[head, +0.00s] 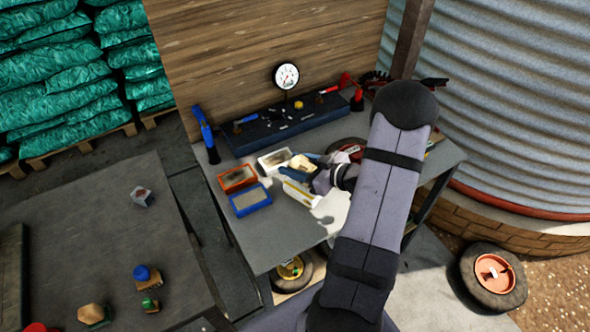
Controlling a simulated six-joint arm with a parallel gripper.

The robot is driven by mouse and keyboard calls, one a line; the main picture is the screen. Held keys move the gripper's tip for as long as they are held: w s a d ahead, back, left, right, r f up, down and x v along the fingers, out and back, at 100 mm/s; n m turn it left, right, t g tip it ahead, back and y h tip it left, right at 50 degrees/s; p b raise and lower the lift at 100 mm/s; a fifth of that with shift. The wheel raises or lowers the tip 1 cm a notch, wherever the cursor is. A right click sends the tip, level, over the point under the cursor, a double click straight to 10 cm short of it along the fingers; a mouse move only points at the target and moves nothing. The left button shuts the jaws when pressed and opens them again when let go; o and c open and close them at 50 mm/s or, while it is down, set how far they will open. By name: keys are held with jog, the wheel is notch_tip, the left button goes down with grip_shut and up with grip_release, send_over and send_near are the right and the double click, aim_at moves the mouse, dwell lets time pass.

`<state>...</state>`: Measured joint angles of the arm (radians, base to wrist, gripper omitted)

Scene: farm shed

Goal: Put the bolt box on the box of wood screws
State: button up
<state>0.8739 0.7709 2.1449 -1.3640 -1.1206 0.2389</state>
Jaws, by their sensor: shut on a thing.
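My gripper (304,166) is over the workbench, coming in from the right, and is shut on a small cream-coloured box (301,163), which seems to be the bolt box. Its fingers and wrist hide part of it. Just left of it are three open-topped boxes on the bench: a white box (274,160), an orange-red box (237,179) and a blue box (250,199), each with pale contents. Their labels are too small to read, so I cannot tell which holds wood screws. I cannot tell how high the held box is above the bench.
A white-and-yellow item (299,193) lies near the gripper. Behind is a dark tool tray (285,125) with a dial gauge (287,76) and a blue-handled tool (205,130) at its left. The bench (275,240) is clear in front of the blue box.

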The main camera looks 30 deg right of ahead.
jog(key=shift+f, duration=1.25)
jog(key=shift+f, duration=0.15)
jog(key=o, duration=1.3)
jog(key=b+v, duration=0.1)
jog(key=v, duration=1.1)
jog(key=shift+b, duration=0.3)
jog(key=shift+d, duration=0.1)
